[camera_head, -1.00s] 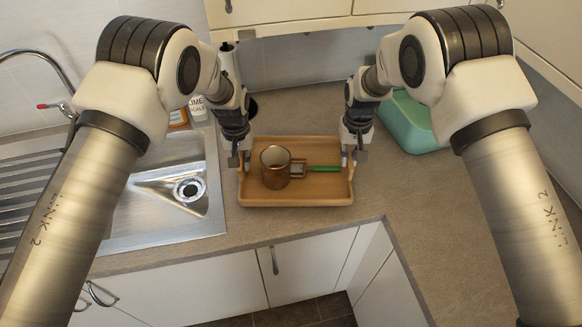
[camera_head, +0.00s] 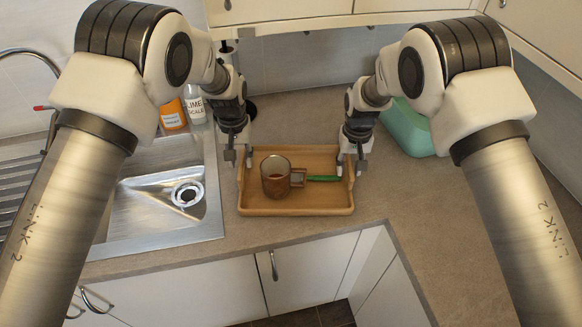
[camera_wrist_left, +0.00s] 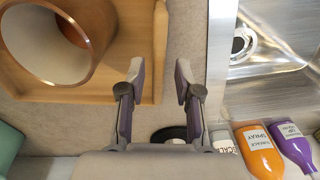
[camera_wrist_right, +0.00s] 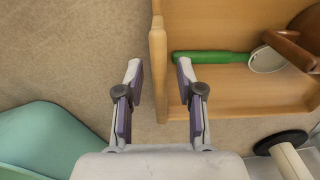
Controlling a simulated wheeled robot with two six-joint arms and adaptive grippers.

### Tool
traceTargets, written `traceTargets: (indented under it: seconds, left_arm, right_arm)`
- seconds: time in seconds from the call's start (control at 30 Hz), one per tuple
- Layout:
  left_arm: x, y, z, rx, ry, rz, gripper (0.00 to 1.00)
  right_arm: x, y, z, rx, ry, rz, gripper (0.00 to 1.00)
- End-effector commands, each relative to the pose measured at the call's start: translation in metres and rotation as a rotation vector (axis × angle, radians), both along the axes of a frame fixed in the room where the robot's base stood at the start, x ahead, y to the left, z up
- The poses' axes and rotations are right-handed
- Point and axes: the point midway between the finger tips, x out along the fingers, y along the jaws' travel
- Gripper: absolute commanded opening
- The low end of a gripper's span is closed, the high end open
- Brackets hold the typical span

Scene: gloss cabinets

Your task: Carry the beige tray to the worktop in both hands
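The beige tray (camera_head: 295,212) rests on the worktop (camera_head: 300,232) between the sink and the right-hand counter. A brown mug (camera_head: 275,188) stands upright in it, beside a green-handled utensil (camera_head: 323,179). My right gripper (camera_head: 350,165) is open at the right wall. In the right wrist view (camera_wrist_right: 160,75) the tray's wall (camera_wrist_right: 158,50) runs between the spread fingertips, with a visible gap on either side.
The steel sink (camera_head: 150,215) lies left of the tray, with an orange bottle (camera_head: 173,117) and a white bottle (camera_head: 196,108) behind it. A teal container (camera_head: 408,130) stands behind right. Wall cabinets overhang the back. The counter at right is clear.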

Motion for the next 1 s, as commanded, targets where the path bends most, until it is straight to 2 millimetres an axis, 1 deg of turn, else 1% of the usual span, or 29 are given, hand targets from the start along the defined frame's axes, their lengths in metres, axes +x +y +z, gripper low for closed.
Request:
traceTargets:
  seconds: [0.03, 0.1, 0.2, 0.3, 0.37, 0.43, 0.47, 0.57, 0.7, 0.8, 0.9, 1.0]
  left_arm:
    - [0.001, 0.000, 0.015, 0.000, -0.004, 0.000, 0.33]
    - [0.001, 0.000, 0.032, 0.000, -0.003, 0.000, 0.33]
    - [0.000, 0.000, 0.051, 0.000, -0.001, -0.001, 0.33]
    - [0.000, 0.000, 0.063, 0.000, 0.000, -0.001, 0.33]
    - [0.000, 0.000, 0.066, 0.000, 0.001, -0.001, 0.33]
    - [0.000, 0.000, 0.067, 0.000, 0.002, -0.001, 0.33]
    - [0.000, 0.000, 0.067, 0.000, 0.002, -0.001, 0.33]
    - [0.000, 0.000, 0.067, 0.000, 0.002, 0.000, 0.33]
    - [0.000, 0.000, 0.067, 0.000, 0.001, 0.000, 0.33]
    - [0.000, 0.000, 0.066, 0.000, 0.001, 0.000, 0.33]
    - [0.000, 0.000, 0.066, 0.000, 0.001, 0.000, 0.33]
    - [0.000, 0.000, 0.066, 0.000, 0.001, 0.000, 0.33]
  right_arm:
    - [0.000, 0.000, 0.000, 0.000, 0.000, 0.000, 0.37]
    - [0.000, 0.000, 0.000, 0.000, 0.000, 0.000, 0.37]
    - [0.000, 0.000, 0.000, 0.000, 0.000, 0.000, 0.37]
    - [0.000, 0.000, 0.000, 0.000, 0.000, 0.000, 0.37]
    - [0.000, 0.000, 0.002, 0.000, -0.001, 0.000, 0.37]
    - [0.001, 0.000, 0.008, 0.000, -0.002, 0.000, 0.37]
    - [0.001, 0.000, 0.012, 0.000, -0.002, 0.000, 0.37]
    - [0.001, 0.000, 0.033, 0.000, -0.005, -0.001, 0.37]
    - [0.000, 0.000, 0.070, 0.000, -0.005, 0.000, 0.37]
    - [0.000, 0.000, 0.094, 0.000, -0.004, 0.000, 0.37]
    - [0.000, 0.000, 0.111, 0.000, -0.003, 0.000, 0.37]
    - [-0.001, 0.000, 0.119, 0.000, -0.002, 0.000, 0.37]
